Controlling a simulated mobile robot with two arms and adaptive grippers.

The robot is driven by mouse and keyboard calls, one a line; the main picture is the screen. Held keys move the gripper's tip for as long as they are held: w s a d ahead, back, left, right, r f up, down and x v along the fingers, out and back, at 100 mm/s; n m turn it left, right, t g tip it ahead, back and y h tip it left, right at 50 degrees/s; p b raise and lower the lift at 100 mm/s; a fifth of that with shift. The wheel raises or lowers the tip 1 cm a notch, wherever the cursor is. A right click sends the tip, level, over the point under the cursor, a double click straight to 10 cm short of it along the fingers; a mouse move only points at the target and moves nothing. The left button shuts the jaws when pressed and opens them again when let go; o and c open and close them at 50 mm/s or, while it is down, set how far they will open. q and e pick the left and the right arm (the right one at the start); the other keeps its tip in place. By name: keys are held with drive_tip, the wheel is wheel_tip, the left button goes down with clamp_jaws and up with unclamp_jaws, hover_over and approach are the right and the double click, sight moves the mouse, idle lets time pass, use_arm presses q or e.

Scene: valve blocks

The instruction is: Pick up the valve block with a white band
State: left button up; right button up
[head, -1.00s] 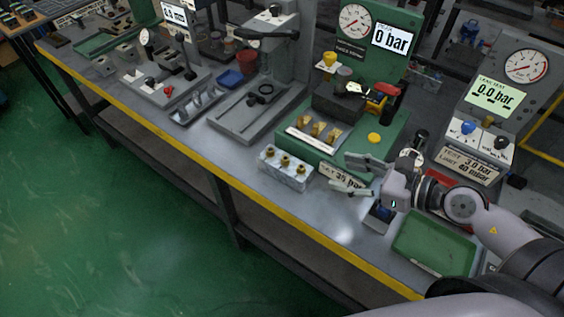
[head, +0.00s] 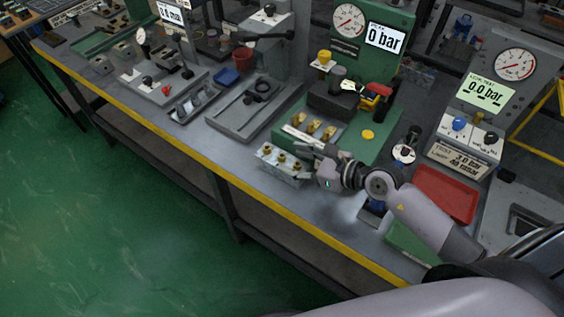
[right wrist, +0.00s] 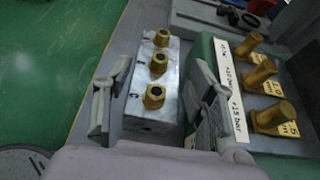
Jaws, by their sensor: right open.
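A grey, mottled valve block (head: 277,166) with three brass fittings on top stands near the bench's front edge, left of the green test stand. In the right wrist view the valve block (right wrist: 150,105) lies between the two open fingers of my right gripper (right wrist: 152,108), one finger on each side. I cannot make out a clear white band on it. In the head view my right gripper (head: 306,160) is at the block's right end and hides part of it. My left gripper is not in view.
The green test stand (head: 352,139) with several brass fittings stands close beside the block. A red tray (head: 447,193) and a partly hidden green tray (head: 408,242) lie to the right. The bench's yellow front edge (head: 250,205) runs close by.

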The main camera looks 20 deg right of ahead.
sight(283, 155)
drive_tip(key=x, duration=0.4)
drive_tip(key=shift+w+a+r+p, duration=0.1)
drive_tip(key=shift+w+a+p, duration=0.15)
drive_tip(key=shift+w+p, duration=0.1)
drive_tip(key=shift+s, duration=0.1)
clamp_jaws()
drive_tip(key=shift+r, duration=0.2)
idle(0.3)
